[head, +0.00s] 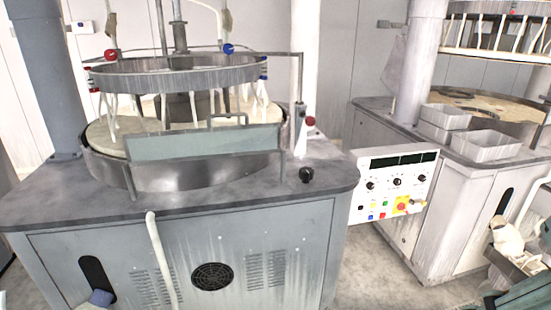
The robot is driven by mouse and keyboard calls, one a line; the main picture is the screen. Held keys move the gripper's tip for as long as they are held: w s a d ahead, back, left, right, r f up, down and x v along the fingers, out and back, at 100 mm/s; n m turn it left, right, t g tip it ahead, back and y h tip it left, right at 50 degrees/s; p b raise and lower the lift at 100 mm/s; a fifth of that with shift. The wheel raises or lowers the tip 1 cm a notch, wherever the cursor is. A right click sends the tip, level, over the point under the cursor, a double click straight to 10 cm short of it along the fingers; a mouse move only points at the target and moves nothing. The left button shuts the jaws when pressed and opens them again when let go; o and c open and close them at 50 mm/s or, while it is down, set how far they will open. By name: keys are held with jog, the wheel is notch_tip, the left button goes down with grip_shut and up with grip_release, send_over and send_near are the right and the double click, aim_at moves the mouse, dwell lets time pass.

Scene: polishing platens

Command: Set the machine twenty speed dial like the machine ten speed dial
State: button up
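A white control panel (394,184) stands between the two polishing machines, fixed by the left machine's right side. It has dark display windows along its top and several black dials, among them a left dial (370,185), a middle dial (397,180) and a right dial (421,180). Coloured buttons and a yellow-backed red knob (402,203) sit below them. The labels and dial pointers are too small to read, so I cannot tell which machine or speed each belongs to. My gripper is not clearly seen in this view.
The left polishing machine (200,220) has a grey top with a ring platen and a black knob (306,174) at its front right corner. The right machine (462,205) carries grey trays (487,143). Pale and dark machinery fills the lower right corner. Floor (365,275) shows between the machines.

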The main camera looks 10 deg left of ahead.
dwell(0.8)
notch_tip(320, 180, down, 5)
jog(key=b, duration=0.5)
dwell(0.7)
